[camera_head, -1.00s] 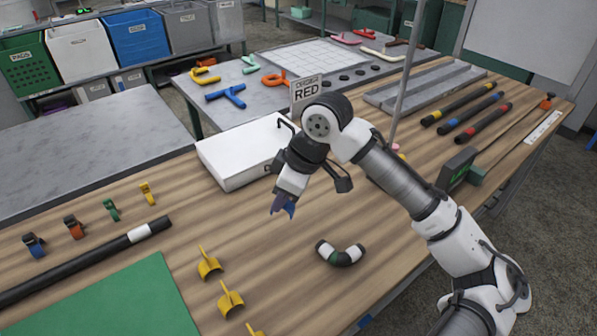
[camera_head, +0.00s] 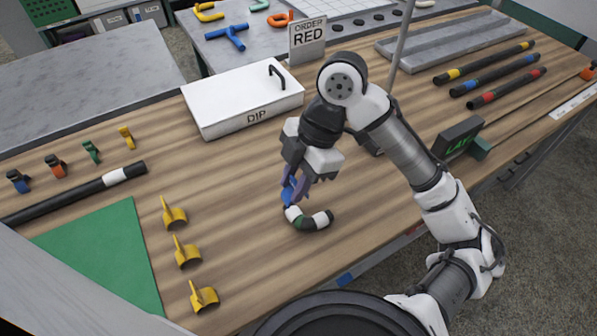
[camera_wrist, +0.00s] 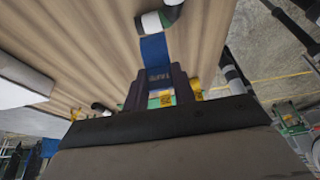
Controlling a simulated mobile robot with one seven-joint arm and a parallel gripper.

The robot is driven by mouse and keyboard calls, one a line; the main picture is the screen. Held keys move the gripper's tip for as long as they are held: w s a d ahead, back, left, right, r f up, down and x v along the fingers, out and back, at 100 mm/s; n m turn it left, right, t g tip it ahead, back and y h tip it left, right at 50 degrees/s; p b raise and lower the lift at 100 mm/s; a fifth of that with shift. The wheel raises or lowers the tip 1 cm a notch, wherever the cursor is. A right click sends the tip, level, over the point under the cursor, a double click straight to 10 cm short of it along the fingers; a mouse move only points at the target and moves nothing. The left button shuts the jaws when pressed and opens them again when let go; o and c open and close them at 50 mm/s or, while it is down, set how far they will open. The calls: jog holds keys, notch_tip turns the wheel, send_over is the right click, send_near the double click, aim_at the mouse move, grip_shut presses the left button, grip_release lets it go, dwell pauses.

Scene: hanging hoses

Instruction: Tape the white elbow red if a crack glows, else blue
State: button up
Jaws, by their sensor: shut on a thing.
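A curved elbow piece (camera_head: 309,222), black with white sections near its ends and a green band, lies on the wooden bench. No glowing crack is discernible at this size. My gripper (camera_head: 294,187) is directly above its left end, pointing down, and is shut on a blue piece (camera_head: 287,194). In the wrist view the blue piece (camera_wrist: 154,50) sticks out from between the fingers (camera_wrist: 158,88) and reaches the white end of the elbow (camera_wrist: 152,22). I cannot tell whether they touch.
Coloured clips (camera_head: 55,165) and a black hose with a white band (camera_head: 90,190) lie at the left. Yellow holders (camera_head: 186,252) stand beside a green mat (camera_head: 100,255). A white "DIP" box (camera_head: 240,100) and an "ORDER RED" sign (camera_head: 307,40) are behind. Banded hoses (camera_head: 505,83) lie right.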

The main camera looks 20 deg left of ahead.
aim_at(291, 217)
dwell(0.4)
jog(key=shift+f+b, duration=1.5)
jog(key=shift+f, duration=0.4)
jog(key=shift+f, duration=0.3)
jog(key=shift+f+b, duration=0.75)
jog(key=shift+b, duration=0.05)
jog(key=shift+f+b, duration=0.65)
jog(key=shift+f, duration=0.1)
dwell(0.4)
jog(key=shift+d+b+x, duration=0.2)
jog(key=shift+b+x, duration=0.55)
jog(key=shift+x, duration=0.1)
dwell(0.5)
jog(key=o, duration=0.9)
jog(key=shift+o, duration=0.8)
jog(key=p+v, duration=0.1)
jog(key=v, duration=1.4)
jog(key=shift+s+r, duration=0.1)
jog(key=shift+r, duration=0.05)
